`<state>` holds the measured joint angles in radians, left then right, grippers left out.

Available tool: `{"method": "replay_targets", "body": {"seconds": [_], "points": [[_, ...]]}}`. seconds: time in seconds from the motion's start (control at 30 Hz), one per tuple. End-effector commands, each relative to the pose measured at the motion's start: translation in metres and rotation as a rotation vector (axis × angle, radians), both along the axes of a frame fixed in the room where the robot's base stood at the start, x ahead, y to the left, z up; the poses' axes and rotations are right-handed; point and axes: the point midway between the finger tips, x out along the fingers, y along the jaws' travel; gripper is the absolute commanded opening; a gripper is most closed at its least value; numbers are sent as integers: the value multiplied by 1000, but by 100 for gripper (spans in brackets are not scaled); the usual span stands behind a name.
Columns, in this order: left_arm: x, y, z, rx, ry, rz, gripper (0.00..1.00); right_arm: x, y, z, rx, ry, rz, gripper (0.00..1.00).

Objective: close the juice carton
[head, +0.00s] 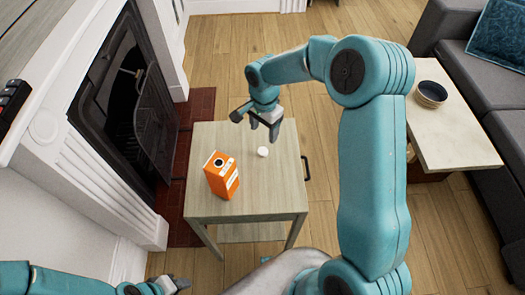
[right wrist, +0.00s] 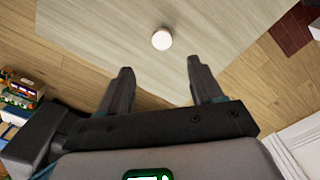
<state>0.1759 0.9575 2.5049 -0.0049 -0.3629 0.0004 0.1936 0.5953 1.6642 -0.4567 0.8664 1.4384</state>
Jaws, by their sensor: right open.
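The orange juice carton (head: 228,183) stands upright on the small wooden table (head: 262,195). A dark round opening shows on its top, with no cap on it. A small white round cap (head: 262,152) lies on the table to the right of the carton. My right gripper (head: 264,126) is open and empty over the far part of the table, beyond the cap. In the right wrist view the cap (right wrist: 162,39) lies ahead of the open fingertips (right wrist: 159,68), apart from them. My left gripper (head: 170,284) shows only partly at the bottom left edge; its jaws are unclear.
A fireplace (head: 125,95) with a white surround stands left of the table. A side table (head: 455,135) with a dark bowl (head: 431,93) and a grey sofa (head: 490,75) are at the right. The table has a dark handle (head: 306,168) on its right side. Wooden floor lies beyond.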

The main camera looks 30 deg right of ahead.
Motion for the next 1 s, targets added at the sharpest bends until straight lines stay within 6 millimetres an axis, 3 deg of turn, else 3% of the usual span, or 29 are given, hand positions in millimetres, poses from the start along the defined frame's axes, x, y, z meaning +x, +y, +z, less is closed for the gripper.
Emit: {"method": "replay_targets", "body": {"seconds": [0.1,0.23,0.7,1.0], "points": [[0,0,2,0,0,0,43,0,1,-25,0,4,0,66],[0,0,3,0,0,0,43,2,1,-44,0,2,0,66],[0,0,5,0,0,0,43,2,1,-54,0,1,0,66],[0,0,15,0,0,0,43,4,2,-96,1,1,1,66]]}}
